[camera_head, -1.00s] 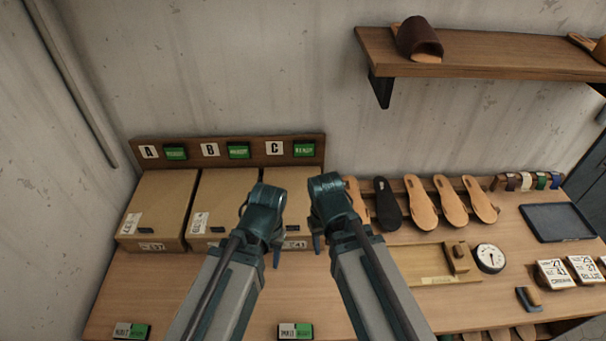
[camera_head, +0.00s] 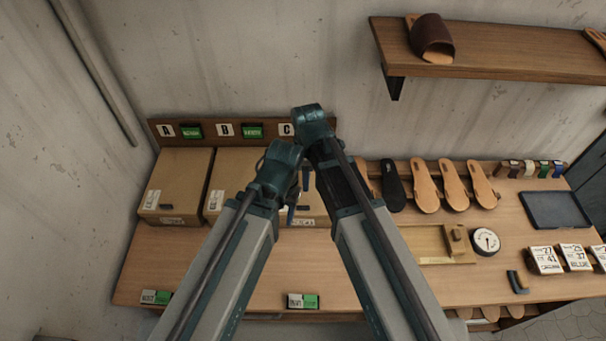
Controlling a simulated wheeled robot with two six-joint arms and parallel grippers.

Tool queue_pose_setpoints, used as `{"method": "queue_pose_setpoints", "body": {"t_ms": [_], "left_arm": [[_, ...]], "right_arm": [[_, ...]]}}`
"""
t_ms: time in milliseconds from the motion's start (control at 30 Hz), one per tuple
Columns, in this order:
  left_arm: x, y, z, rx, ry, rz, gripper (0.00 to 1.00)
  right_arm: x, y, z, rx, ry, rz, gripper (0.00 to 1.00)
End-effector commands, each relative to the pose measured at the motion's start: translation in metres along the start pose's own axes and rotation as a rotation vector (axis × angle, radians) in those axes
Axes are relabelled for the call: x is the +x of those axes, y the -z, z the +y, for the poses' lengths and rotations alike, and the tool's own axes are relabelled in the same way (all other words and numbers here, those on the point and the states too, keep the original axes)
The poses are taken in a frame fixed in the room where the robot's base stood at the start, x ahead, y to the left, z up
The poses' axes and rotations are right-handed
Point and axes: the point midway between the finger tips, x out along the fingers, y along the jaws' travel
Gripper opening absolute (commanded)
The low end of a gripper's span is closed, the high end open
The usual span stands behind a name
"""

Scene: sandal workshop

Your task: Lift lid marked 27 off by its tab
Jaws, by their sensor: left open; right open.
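Three lidded cardboard boxes stand in a row at the back left: the box under A (camera_head: 177,180), the box under B (camera_head: 230,180), and the box under C (camera_head: 318,214), mostly hidden behind my arms. Their front labels are too small to read, so I cannot tell which lid is marked 27. Small dark tabs show at the front of the lids. My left gripper (camera_head: 291,212) is open over the front of the box under C. My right gripper (camera_head: 306,180) is open, slightly higher and close beside it. Neither visibly holds anything.
A board with letters and green tags (camera_head: 207,131) runs behind the boxes. Sandal soles (camera_head: 425,187), a dial gauge (camera_head: 485,241), a dark tray (camera_head: 553,210) and number cards (camera_head: 545,260) lie to the right. A wall shelf (camera_head: 490,55) overhangs there.

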Motion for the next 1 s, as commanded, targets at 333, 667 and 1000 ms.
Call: {"method": "queue_pose_setpoints", "body": {"t_ms": [333, 667, 1000], "left_arm": [[0.002, 0.0, 0.0, 0.001, 0.0, 0.0, 0.5], [0.025, 0.002, 0.002, 0.008, 0.001, 0.001, 0.5], [0.071, 0.005, 0.006, 0.009, 0.001, 0.003, 0.5]], "right_arm": [[0.002, 0.011, 0.0, -0.094, 0.005, -0.002, 0.45], [0.026, 0.01, 0.0, -0.092, 0.004, -0.002, 0.45], [0.072, 0.01, 0.0, -0.091, 0.004, -0.002, 0.45]]}}
